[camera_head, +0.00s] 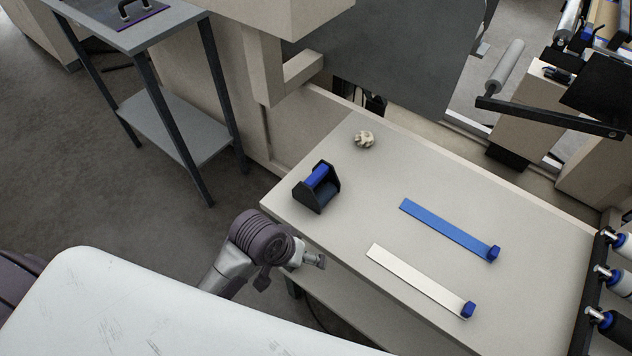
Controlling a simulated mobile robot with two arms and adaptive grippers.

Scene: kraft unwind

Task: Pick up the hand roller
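A blue roller (317,176) sits in a black stand (327,199) near the left end of the beige table; it looks like the hand roller, though I cannot be sure. A second, darker blue cylinder shows low in the stand. My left gripper (314,261) is beside the table's near left edge, below the stand in the picture and apart from it. Its fingers are small and partly hidden by the wrist, so I cannot tell whether they are open or shut. My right gripper is not in view.
A blue strip (443,227) and a white strip (414,276), each with a blue end piece, lie on the beige table (465,175). A crumpled pale lump (364,139) lies behind the stand. Several rollers (617,280) line the right side. A grey side table (135,35) stands at upper left.

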